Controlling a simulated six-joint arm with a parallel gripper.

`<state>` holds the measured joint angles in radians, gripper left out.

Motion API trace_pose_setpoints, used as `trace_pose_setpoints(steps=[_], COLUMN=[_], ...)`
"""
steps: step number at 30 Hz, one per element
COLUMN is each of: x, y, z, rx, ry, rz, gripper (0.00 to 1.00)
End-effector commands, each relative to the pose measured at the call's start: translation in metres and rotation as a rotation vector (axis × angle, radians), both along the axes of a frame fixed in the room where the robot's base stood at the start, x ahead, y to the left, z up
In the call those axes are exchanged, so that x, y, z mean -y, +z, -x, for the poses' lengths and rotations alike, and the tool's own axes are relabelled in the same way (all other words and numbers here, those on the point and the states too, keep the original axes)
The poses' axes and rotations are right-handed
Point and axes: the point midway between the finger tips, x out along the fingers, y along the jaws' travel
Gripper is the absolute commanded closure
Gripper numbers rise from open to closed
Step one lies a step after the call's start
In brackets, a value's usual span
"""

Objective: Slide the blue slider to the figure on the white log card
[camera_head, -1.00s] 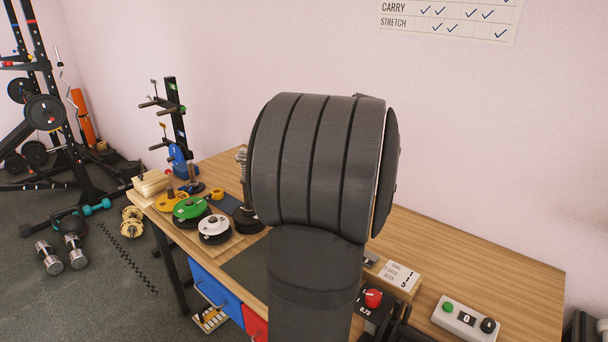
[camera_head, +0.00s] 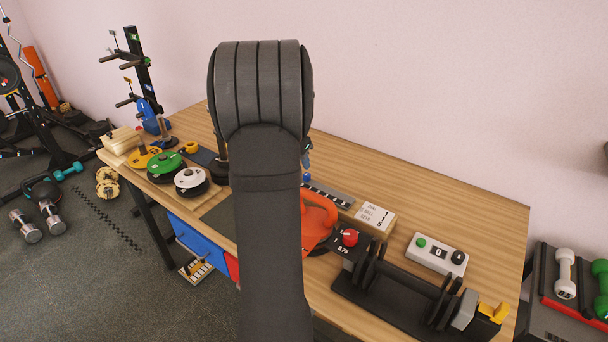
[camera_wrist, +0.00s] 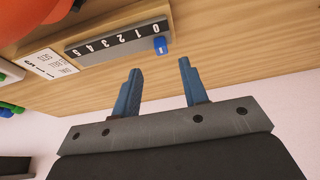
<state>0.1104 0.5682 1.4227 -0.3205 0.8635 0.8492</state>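The blue slider (camera_wrist: 160,45) sits at the 0 end of a dark rail numbered 0 to 5 (camera_wrist: 115,42). In the head view the slider (camera_head: 308,177) is at the rail's far left end, beside my arm. The white log card (camera_wrist: 47,66) is on a block beside the rail's 5 end; it also shows in the head view (camera_head: 375,216). Its small print has a column of figures, seemingly ending in 5. My gripper (camera_wrist: 160,65) is open and empty, its two blue fingers apart, with the slider just beyond the gap between their tips. My arm hides most of it in the head view.
An orange object (camera_head: 318,222) and a red knob (camera_head: 349,237) are near the card. Weight plates (camera_head: 165,164) lie at the left. The table's back right is clear.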

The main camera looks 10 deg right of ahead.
Motion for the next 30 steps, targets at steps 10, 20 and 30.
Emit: trace_pose_setpoints(steps=[10,20,30], x=[0.018,0.023,0.023], y=[-0.062,-0.077,-0.077], z=[-0.017,-0.022,-0.022], rx=[-0.003,-0.001,-0.001], ry=[-0.001,0.001,0.0], rz=[0.0,0.0,-0.001], gripper=[0.6,0.6,0.91])
